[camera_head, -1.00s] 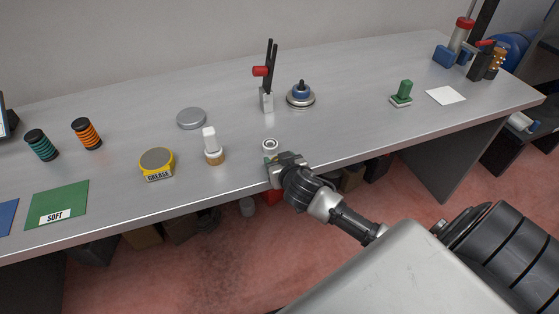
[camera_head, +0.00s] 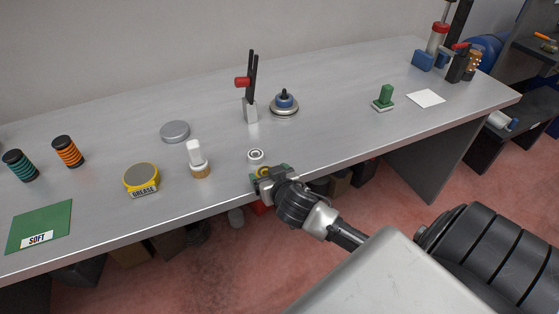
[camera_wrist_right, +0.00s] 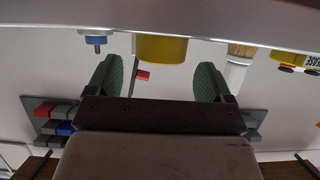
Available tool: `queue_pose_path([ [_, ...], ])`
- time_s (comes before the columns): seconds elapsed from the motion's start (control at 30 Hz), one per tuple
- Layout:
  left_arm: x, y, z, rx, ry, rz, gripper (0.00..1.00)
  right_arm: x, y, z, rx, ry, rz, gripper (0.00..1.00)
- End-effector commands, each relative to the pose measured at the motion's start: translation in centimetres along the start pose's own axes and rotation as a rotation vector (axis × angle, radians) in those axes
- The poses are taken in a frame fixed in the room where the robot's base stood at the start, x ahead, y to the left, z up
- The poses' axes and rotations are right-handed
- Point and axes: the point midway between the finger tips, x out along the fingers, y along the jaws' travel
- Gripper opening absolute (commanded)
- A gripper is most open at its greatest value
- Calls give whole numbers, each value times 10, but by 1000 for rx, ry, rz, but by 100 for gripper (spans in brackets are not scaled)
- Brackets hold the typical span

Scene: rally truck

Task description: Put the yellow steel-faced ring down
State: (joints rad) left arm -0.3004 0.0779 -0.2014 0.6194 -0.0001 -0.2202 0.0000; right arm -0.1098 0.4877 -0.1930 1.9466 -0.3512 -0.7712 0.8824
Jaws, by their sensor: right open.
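My right gripper (camera_head: 270,177) is at the front edge of the bench, its fingers spread. In the right wrist view its two green-padded fingers (camera_wrist_right: 158,80) stand wide apart. The yellow ring (camera_head: 264,171) shows as a small yellow arc at the fingers. In the wrist view a yellow round body (camera_wrist_right: 162,48), likely the ring, lies between and ahead of the fingertips, with a gap to each pad. Its steel face is not clear, and whether it rests on the bench is hard to tell. My left gripper is out of view.
A white-topped brush (camera_head: 198,160) and grease tin (camera_head: 141,178) are to the left. A red-handled clamp (camera_head: 249,105) and blue-topped part (camera_head: 285,104) stand behind.

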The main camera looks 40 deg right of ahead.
Motion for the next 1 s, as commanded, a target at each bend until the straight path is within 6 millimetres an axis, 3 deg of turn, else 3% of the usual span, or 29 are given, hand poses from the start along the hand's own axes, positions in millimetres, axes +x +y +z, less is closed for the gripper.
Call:
queue_pose_path([
  [0.3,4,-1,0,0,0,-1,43,-63,0,1,2,-1,-1,82],
  [0.5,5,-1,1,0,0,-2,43,-83,0,0,-1,0,1,82],
  [0.83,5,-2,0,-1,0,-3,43,-83,1,6,-6,-11,3,82],
  [0.93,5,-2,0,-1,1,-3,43,-69,3,33,-32,-67,5,82],
  [1.0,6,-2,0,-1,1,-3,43,-54,6,70,-66,-138,6,82],
])
